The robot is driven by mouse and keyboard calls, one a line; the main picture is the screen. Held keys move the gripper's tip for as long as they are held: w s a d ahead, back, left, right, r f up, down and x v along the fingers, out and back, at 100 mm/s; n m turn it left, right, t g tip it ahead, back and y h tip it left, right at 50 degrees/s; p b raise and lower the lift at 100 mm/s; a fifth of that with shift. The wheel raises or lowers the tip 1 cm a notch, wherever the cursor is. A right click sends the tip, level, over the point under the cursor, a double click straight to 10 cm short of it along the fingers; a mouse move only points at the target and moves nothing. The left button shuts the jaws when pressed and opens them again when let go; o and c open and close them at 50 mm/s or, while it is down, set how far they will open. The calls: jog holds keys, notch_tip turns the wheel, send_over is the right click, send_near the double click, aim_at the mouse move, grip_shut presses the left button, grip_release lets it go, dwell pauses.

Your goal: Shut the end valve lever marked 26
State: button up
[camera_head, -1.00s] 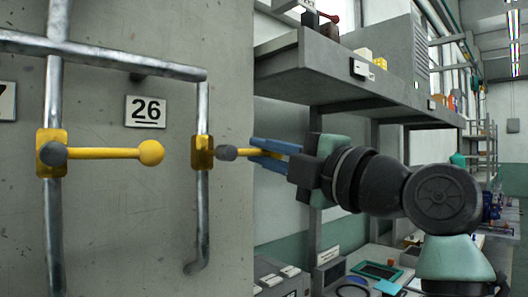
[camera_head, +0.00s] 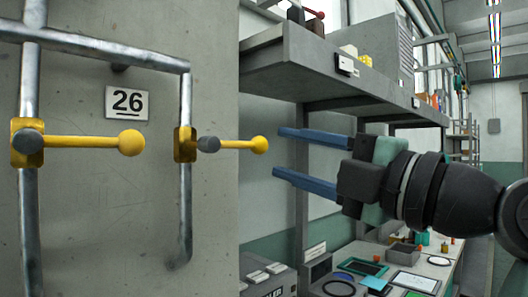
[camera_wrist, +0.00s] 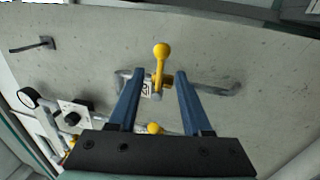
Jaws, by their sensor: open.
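The plate marked 26 (camera_head: 127,102) is on the grey wall panel between two valves. The end valve (camera_head: 184,144) sits on the right, short vertical pipe. Its yellow lever (camera_head: 238,145) is horizontal, crosswise to that pipe, with its round knob pointing right. My gripper (camera_head: 280,152) is open and empty, to the right of the knob and apart from it. The lever also shows in the wrist view (camera_wrist: 160,66), appearing between my spread fingers (camera_wrist: 159,75).
Another yellow lever (camera_head: 82,142) on the left pipe is also horizontal, its knob reaching toward the right pipe. A grey shelf (camera_head: 340,70) overhangs behind my gripper. A bench (camera_head: 400,272) with trays and small items stands below it. Open air surrounds my fingers.

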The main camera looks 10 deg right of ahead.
jog(key=v, duration=0.5)
dwell(0.3)
jog(key=w+a+f+m+t+h, duration=0.25)
jog(key=a+m+t+h, duration=0.35)
jog(key=m, duration=0.6)
jog(key=s+a+r+m+t+h, duration=0.3)
jog(key=s+a+m+t+h, duration=0.2)
jog(key=s+a+m, duration=0.5)
notch_tip(320, 180, up, 19)
jog(key=d+m+p, duration=0.2)
jog(key=m+p, duration=0.1)
jog(key=p, duration=1.5)
jog(key=shift+s+d+h+p, duration=0.3)
jog(key=shift+s+h, duration=0.05)
jog(key=shift+h, duration=0.05)
jog(key=shift+a, duration=0.1)
